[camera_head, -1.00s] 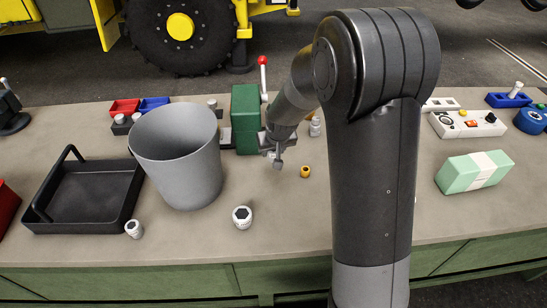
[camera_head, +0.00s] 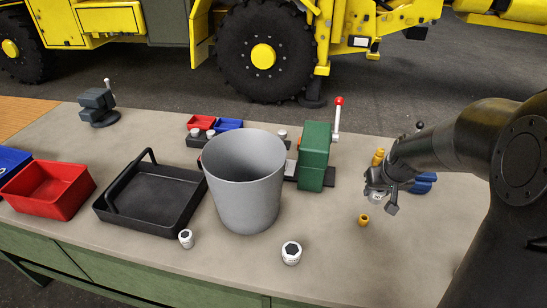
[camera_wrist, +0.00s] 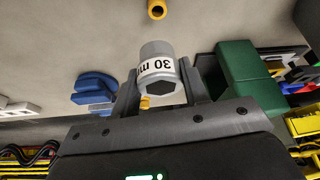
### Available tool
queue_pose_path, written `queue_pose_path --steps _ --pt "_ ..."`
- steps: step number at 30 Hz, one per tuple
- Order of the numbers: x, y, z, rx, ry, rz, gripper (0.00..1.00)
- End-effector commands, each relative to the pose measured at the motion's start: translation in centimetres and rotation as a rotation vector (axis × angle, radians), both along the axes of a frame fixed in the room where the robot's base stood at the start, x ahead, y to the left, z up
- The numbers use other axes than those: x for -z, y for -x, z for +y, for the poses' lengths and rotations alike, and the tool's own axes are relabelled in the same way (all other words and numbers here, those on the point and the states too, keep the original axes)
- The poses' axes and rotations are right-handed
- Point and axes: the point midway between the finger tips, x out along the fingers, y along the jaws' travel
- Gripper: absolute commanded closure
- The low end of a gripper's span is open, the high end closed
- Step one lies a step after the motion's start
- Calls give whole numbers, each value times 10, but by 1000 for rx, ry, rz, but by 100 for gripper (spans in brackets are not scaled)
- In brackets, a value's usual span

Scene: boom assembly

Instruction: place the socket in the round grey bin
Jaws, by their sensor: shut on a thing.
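My gripper (camera_head: 383,192) is shut on a grey socket with a white label band. In the wrist view the held socket (camera_wrist: 157,68) sits between the two fingers (camera_wrist: 157,95), its dark hexagonal opening facing the camera and its label reading "30 m". In the head view the socket is small and partly hidden by the gripper. The round grey bin (camera_head: 245,195) stands upright on the bench, left of my gripper, with the green block between them. Its inner floor is hidden.
The green block (camera_head: 314,157) has a red-knobbed lever (camera_head: 338,115). A black tray (camera_head: 150,200) and red bin (camera_head: 48,190) lie left. Two white-banded sockets (camera_head: 291,253) (camera_head: 186,238) stand in front. A brass fitting (camera_head: 363,220) lies below my gripper.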

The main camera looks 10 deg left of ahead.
Motion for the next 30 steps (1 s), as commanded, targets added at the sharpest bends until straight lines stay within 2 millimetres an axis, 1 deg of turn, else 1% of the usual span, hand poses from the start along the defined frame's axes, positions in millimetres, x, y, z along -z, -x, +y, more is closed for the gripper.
queue_pose_path --steps 4,9,12,16,17,18,23,26,29,30 --pt "-42 -2 0 -1 3 -12 86" --pt "-101 -2 0 -1 1 -11 86" --pt "-128 -1 0 1 1 -9 86" --pt "-159 -1 0 -1 2 -9 86" --pt "-161 -1 3 -13 1 -4 86" --pt "-157 -3 10 -49 -1 -1 86" --pt "-155 -8 35 -193 0 -2 86" --pt "-153 -11 56 -311 -1 -1 86" --pt "-152 -15 83 -462 -2 -3 86" --pt "-151 -15 97 -538 -3 -1 86"
